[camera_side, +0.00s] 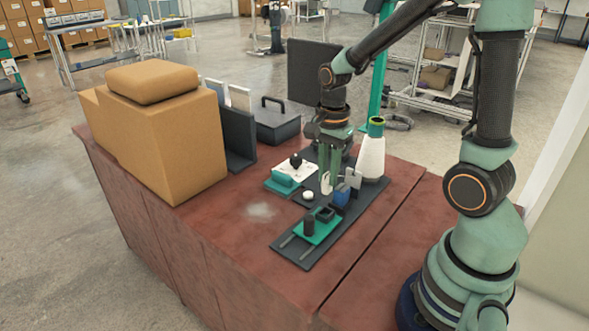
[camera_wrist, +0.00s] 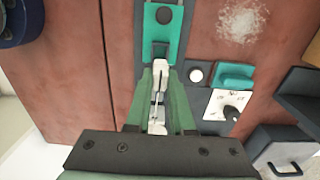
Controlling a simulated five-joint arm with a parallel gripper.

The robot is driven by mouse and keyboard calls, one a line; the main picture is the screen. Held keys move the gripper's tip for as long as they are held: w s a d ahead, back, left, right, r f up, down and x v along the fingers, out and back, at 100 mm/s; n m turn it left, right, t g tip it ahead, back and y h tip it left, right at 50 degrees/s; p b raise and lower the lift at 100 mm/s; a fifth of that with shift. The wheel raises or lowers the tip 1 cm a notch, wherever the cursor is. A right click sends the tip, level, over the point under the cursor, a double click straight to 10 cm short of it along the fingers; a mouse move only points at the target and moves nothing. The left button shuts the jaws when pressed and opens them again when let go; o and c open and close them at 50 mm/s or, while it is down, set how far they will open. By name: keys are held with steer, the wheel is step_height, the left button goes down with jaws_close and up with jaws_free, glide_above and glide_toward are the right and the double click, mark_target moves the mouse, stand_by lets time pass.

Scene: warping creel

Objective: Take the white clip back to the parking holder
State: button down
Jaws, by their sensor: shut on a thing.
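My gripper (camera_side: 331,180) points straight down over the dark base strip, with its green fingers close together. In the wrist view, my gripper (camera_wrist: 160,92) is shut on the white clip (camera_wrist: 160,72), which shows as a slim white piece between the fingers. The white clip (camera_side: 325,184) also shows small at the fingertips in the side view. Whether it touches the strip I cannot tell. A teal plate (camera_side: 326,233) with a black post and a square black socket lies near the strip's front end; it also shows in the wrist view (camera_wrist: 178,38). I cannot tell which part is the parking holder.
A blue block (camera_side: 341,196) stands close beside the fingers, and a white cone (camera_side: 371,158) stands behind. A white plate with a black knob (camera_side: 296,160), a teal block (camera_side: 283,180) and a white button (camera_side: 308,196) are left. Cardboard boxes (camera_side: 170,150) fill the table's left.

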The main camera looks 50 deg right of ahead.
steer(key=shift+r, duration=0.2)
steer(key=w+d, duration=0.2)
steer(key=d, duration=0.5)
steer(key=shift+w+d, duration=0.35)
steer(key=shift+w, duration=0.05)
steer(key=d, duration=0.7)
steer(key=shift+d, duration=0.4)
